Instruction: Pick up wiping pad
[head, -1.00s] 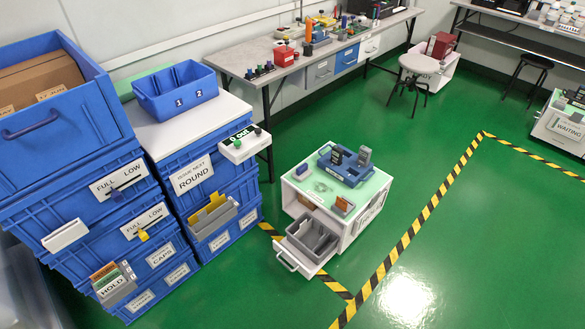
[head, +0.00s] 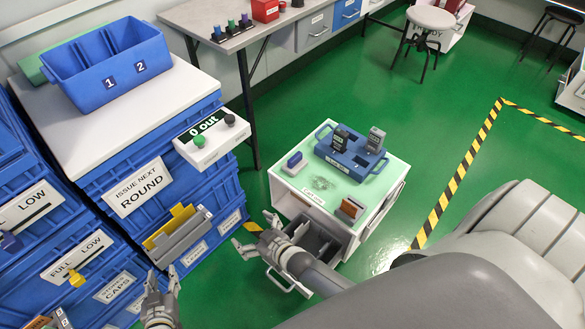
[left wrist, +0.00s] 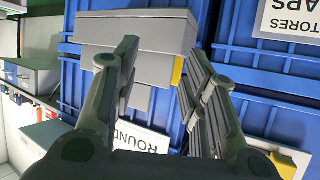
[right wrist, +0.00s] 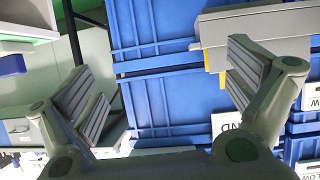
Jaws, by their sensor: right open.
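A small block with a blue top and a pale base, which looks like the wiping pad (head: 294,161), lies on the pale green top of a white cart (head: 284,200), left of a blue tray. My right gripper (head: 255,233) is open and empty, left of the cart near its open drawer. Its spread fingers (right wrist: 155,70) also show in the right wrist view. My left gripper (head: 162,282) is open and empty, low in front of the blue crates; its fingers (left wrist: 155,55) are apart in the left wrist view. I cannot clearly make out the pad in either wrist view.
The blue tray (head: 357,160) holds two upright handheld testers. A small card holder (head: 350,208) stands at the cart's front corner. The cart's grey drawer (head: 318,238) is pulled out, partly behind my right arm. Stacked blue crates (head: 150,190) with a grey holder (head: 180,236) stand left.

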